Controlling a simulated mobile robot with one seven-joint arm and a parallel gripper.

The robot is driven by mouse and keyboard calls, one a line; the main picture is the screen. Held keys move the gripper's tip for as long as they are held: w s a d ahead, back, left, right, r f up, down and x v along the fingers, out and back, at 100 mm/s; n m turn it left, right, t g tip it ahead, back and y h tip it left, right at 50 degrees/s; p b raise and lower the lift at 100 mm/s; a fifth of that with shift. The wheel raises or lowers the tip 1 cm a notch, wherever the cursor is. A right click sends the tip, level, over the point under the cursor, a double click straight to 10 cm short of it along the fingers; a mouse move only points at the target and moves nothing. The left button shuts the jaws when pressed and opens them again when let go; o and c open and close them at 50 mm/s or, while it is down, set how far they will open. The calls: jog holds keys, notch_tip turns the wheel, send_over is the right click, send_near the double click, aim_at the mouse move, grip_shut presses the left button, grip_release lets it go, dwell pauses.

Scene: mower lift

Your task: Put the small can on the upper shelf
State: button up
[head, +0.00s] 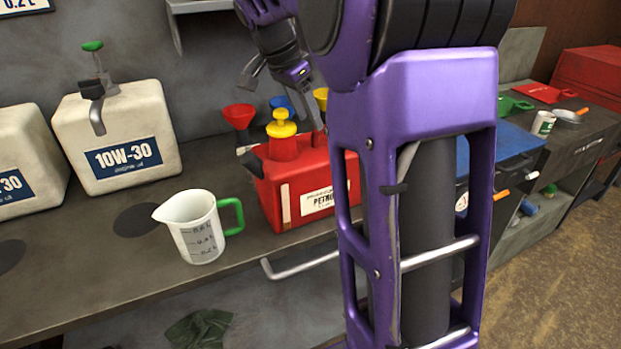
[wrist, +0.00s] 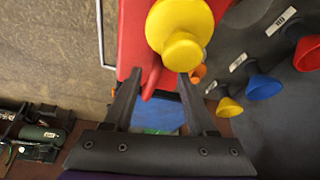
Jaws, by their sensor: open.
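A red petrol can (head: 275,187) with a yellow cap (head: 282,124) stands on the grey bench, partly hidden behind my arm. A small white and green can (head: 543,123) stands farther right on the bench. I cannot tell which one the task calls the small can. My gripper (head: 282,95) is open and empty, above and behind the yellow cap. In the wrist view the red can (wrist: 131,35) and its yellow cap (wrist: 180,27) lie just beyond the open fingertips (wrist: 160,74), apart from them. A grey metal shelf edge (head: 200,6) shows on the wall at the top.
A white measuring jug (head: 198,228) with a green handle stands left of the petrol can. Cream 10W-30 containers (head: 125,135) stand further left. Red (head: 239,115), blue and yellow funnels are behind the petrol can. The bench (head: 110,262) is clear at its front left.

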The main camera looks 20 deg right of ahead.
aim_at(314, 131)
jog(key=x, duration=0.4)
jog(key=shift+s+d+f+b, duration=0.1)
jog(key=shift+s+f+b, duration=0.05)
jog(key=shift+f+b, duration=0.25)
grip_shut()
dwell(1.0)
jog(key=shift+r, duration=0.2)
